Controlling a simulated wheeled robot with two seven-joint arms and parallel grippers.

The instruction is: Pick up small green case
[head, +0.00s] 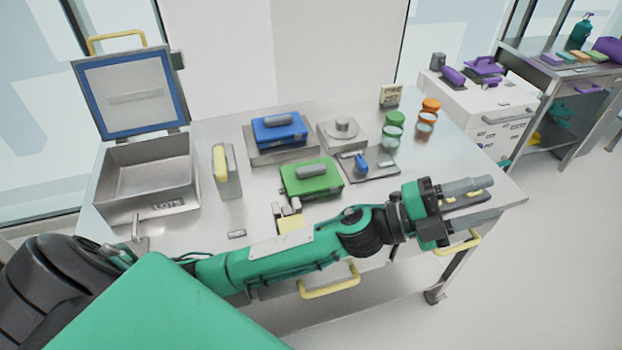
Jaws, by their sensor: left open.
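A small green case (302,184) with a grey handle on top lies on the metal table, near the middle. My left arm comes in from the left and passes in front of the case, along the table's front edge. My left gripper (490,198) is open and empty, to the right of the case and well apart from it, over the table's front right part. Its fingers point right. My right gripper is not in view.
A blue case (279,131) sits behind the green one. An open metal bin (150,203) stands at left, with a yellow-topped block (222,170) beside it. Several jars, including a green-lidded one (393,137), stand at back right. A white drawer cabinet (498,118) is beyond.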

